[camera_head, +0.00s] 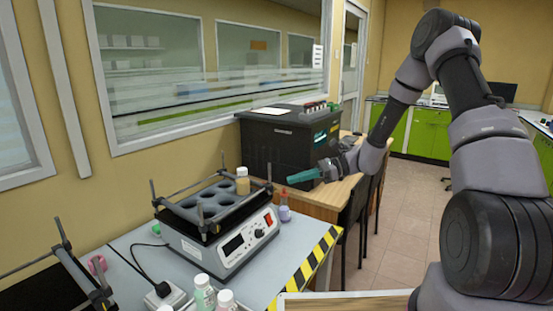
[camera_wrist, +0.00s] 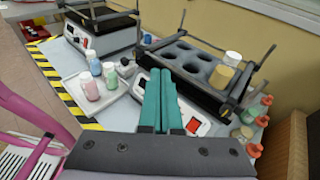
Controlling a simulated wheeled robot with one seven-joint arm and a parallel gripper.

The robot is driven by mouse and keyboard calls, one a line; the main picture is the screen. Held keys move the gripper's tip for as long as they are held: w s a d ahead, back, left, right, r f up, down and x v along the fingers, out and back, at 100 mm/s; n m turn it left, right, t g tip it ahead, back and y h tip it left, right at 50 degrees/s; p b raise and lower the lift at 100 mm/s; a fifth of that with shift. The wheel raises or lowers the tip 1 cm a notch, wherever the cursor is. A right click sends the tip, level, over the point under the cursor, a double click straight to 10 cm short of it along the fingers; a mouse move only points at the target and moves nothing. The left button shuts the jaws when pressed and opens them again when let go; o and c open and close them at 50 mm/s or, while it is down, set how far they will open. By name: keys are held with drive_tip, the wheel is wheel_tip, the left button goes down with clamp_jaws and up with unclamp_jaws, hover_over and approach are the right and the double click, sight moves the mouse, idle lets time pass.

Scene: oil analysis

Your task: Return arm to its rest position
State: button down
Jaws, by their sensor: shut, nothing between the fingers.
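My arm arches in from the right in the head view. My gripper (camera_head: 304,176) has teal fingers and hangs in the air to the right of the shaker, above the bench's edge. In the wrist view my gripper (camera_wrist: 161,100) shows its teal fingers together, with nothing between them. The shaker (camera_head: 230,243) has a grey body, a dial and a black rack with round holes. A bottle with a tan body and white cap (camera_head: 242,181) stands in the rack at its back right. In the wrist view this bottle (camera_wrist: 222,76) stands in the rack too.
A bench with a yellow-black striped edge (camera_head: 318,257) bears the shaker. Bottles (camera_head: 205,292) stand at the front, and a small bottle with purple liquid (camera_head: 284,212) stands right of the shaker. A large black box (camera_head: 285,143) stands behind on a wooden table. Open floor (camera_head: 405,205) lies right.

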drive_tip(key=s+d+r+n+t+h, duration=0.3)
drive_tip(key=s+d+r, duration=0.3)
drive_tip(key=s+r, duration=0.2)
drive_tip(key=s+d+r+n+t+h, duration=0.2)
drive_tip(key=s+d+r+n+h, duration=0.3)
drive_tip(key=r, duration=0.5)
drive_tip(key=s+d+r+n+t+h, duration=0.3)
drive_tip(key=s+d+r+n+h, duration=0.1)
drive_tip(key=s+d+r, duration=0.3)
drive_tip(key=s+r+h, duration=0.1)
drive_tip(key=s+r, duration=0.1)
drive_tip(key=s, duration=0.1)
drive_tip(key=shift+s+d+r+t, duration=0.15)
drive_tip(key=shift+s+d+t, duration=0.1)
drive_tip(key=shift+s+t, duration=0.05)
